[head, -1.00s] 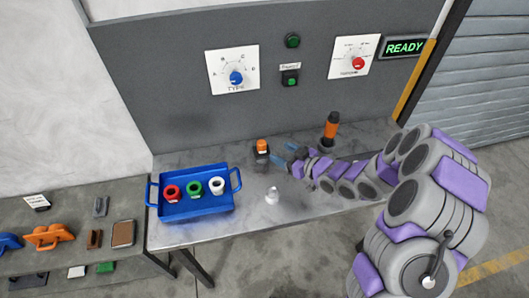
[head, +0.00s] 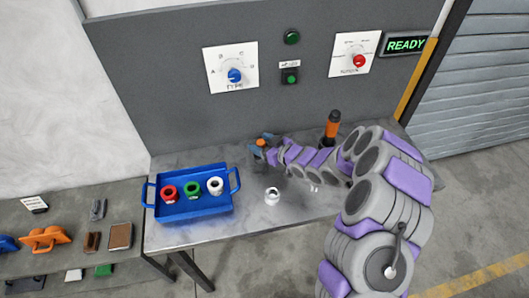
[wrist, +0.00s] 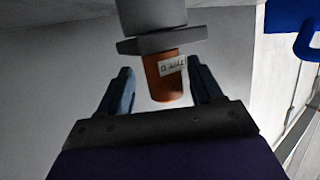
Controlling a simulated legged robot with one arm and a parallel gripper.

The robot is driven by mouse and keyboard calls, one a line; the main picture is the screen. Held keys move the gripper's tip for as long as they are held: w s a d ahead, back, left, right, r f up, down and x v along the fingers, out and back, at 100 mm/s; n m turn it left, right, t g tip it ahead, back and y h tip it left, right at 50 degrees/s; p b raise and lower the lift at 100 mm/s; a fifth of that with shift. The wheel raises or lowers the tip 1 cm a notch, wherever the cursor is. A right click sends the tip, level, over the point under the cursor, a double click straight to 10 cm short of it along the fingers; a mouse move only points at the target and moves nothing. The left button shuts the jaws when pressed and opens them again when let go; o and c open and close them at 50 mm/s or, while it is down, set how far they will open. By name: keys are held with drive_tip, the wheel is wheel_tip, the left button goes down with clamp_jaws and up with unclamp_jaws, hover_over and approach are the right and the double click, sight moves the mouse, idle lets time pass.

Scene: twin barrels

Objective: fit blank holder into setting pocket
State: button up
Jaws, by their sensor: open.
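An orange cylinder (head: 261,143) with a small label sits in a grey base at the back of the bench. In the wrist view the orange cylinder (wrist: 165,84) lies between my two blue fingers, with gaps showing on both sides. My gripper (head: 267,147) is open around it; it also shows in the wrist view (wrist: 159,68). The grey base (wrist: 152,18) shows beyond the fingertips. A white ring-like piece (head: 272,197) stands on the bench in front. I cannot tell which piece is the setting pocket.
A blue tray (head: 195,217) with red, green and white cups stands at left. A taller orange-and-black tool (head: 332,127) stands behind my arm. The back panel holds a blue TYPE dial (head: 235,76), a red dial (head: 359,60) and a lit READY sign (head: 405,45). The front right bench is clear.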

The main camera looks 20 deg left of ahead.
drive_tip(key=a, duration=0.1)
drive_tip(key=a+f, duration=0.1)
drive_tip(key=a, duration=0.1)
drive_tip(key=shift+w+a, duration=0.1)
drive_tip(key=shift+w, duration=0.05)
drive_tip(key=shift+d+r, duration=0.25)
drive_tip(key=shift+d, duration=0.45)
drive_tip(key=shift+d+r, duration=0.2)
drive_tip(key=shift+d, duration=0.5)
drive_tip(key=c, duration=0.4)
drive_tip(key=shift+c, duration=0.4)
drive_tip(key=shift+a, duration=0.2)
drive_tip(key=shift+c, duration=0.9)
drive_tip(key=shift+a+f, duration=0.25)
drive_tip(key=shift+a, duration=0.45)
drive_tip(key=shift+c, duration=1.4)
clamp_jaws()
drive_tip(key=shift+d+r, duration=0.1)
drive_tip(key=shift+d, duration=0.15)
